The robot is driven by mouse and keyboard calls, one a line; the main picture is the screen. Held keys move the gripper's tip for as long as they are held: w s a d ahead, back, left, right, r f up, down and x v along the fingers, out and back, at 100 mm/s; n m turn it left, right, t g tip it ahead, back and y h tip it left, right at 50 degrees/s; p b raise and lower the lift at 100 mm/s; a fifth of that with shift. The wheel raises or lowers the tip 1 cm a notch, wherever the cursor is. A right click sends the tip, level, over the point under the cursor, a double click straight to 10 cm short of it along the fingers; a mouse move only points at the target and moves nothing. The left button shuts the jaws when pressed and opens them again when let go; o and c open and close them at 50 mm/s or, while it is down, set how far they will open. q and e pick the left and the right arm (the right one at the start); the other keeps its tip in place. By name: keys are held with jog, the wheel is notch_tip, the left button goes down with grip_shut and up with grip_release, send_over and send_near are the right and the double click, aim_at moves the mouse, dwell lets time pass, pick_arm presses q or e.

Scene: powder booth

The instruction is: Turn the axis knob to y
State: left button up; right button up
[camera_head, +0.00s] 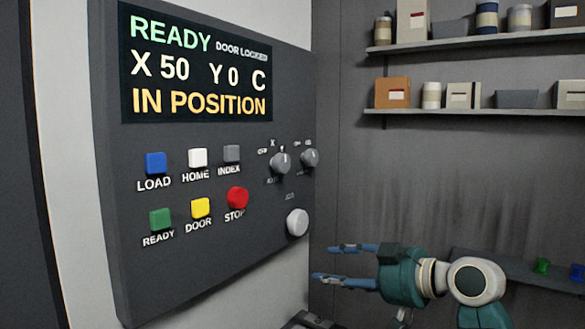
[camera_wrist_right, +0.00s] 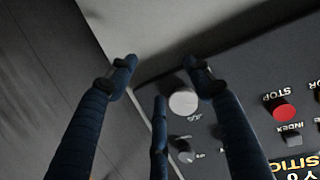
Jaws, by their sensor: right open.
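The axis knob (camera_head: 280,163) is a grey round knob on the dark control panel, with a small "X" above it. Its other labels are too small to read surely. A similar grey knob (camera_head: 309,158) sits to its right. My right gripper (camera_head: 332,262) is open and empty, below and to the right of both knobs, its fingers pointing left toward the panel. The right wrist view shows its spread fingers (camera_wrist_right: 158,75) with a grey knob (camera_wrist_right: 185,152) beyond them; I cannot tell which of the two it is. My left gripper is not in view.
The control panel (camera_head: 222,260) also carries a large pale knob (camera_head: 297,222), a red STOP button (camera_head: 237,198) and several coloured buttons. Its screen (camera_head: 195,65) reads READY, X 50, Y 0, IN POSITION. Shelves (camera_head: 470,110) with boxes hang behind at the right.

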notch_tip(320, 180, up, 14)
jog(key=s+n+y, duration=0.1)
jog(key=n+y, duration=0.3)
send_near(285, 165)
jog(key=p+x, duration=0.3)
jog(key=x, duration=0.4)
jog(key=shift+w+a+r, duration=0.15)
jog(key=shift+a, duration=0.05)
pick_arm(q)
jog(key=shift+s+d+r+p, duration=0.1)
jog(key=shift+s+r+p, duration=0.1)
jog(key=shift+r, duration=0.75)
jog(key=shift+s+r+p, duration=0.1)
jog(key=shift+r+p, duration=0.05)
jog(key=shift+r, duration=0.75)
pick_arm(e)
jog(key=shift+w+a, duration=0.5)
jog(key=shift+a, duration=0.05)
jog(key=shift+c, duration=0.5)
jog(key=c, duration=1)
